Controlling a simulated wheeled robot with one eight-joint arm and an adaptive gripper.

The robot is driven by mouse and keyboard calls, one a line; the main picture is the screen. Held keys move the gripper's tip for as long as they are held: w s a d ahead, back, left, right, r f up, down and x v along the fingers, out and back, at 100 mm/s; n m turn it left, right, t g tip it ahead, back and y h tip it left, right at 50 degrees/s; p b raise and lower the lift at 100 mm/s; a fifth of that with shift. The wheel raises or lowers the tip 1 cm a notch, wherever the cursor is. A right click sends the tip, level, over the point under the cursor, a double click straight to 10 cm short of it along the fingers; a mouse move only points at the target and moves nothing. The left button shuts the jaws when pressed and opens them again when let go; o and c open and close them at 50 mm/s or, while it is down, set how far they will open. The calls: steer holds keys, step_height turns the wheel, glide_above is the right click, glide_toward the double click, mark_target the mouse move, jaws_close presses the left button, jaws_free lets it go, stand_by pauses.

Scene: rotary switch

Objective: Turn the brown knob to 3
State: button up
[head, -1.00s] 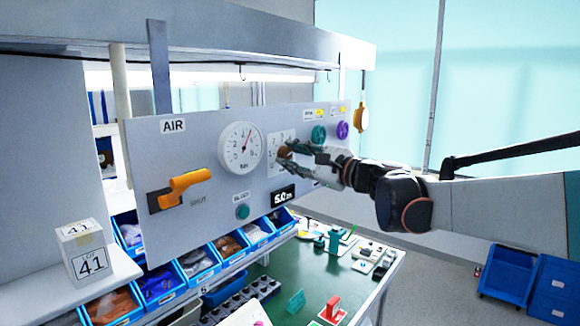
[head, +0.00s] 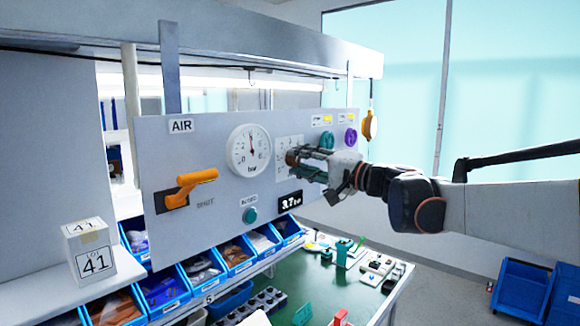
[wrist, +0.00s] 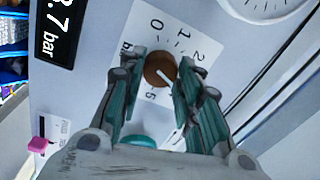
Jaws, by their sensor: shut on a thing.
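The brown knob (head: 291,158) sits on a white scale plate (head: 283,146) on the grey panel. In the wrist view the knob (wrist: 158,68) is between the two teal fingers of my gripper (wrist: 163,62), which is shut on it. The knob's white pointer line aims to the lower right, toward the right finger. The marks 0, 1 and 2 show on the plate; the marks near the pointer are hidden by that finger. In the head view my gripper (head: 299,158) reaches the panel from the right. The display (head: 290,201) reads 3.7 bar.
A round gauge (head: 249,151) and an orange lever (head: 193,184) are left of the knob. A teal knob (head: 327,140) and a purple knob (head: 350,138) are close by on the upper right. A teal button (head: 250,215) is below. Blue bins stand under the panel.

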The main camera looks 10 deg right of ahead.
steer(key=shift+f+n, duration=0.1)
steer(key=shift+n, duration=1.9)
steer(key=o, duration=1.1)
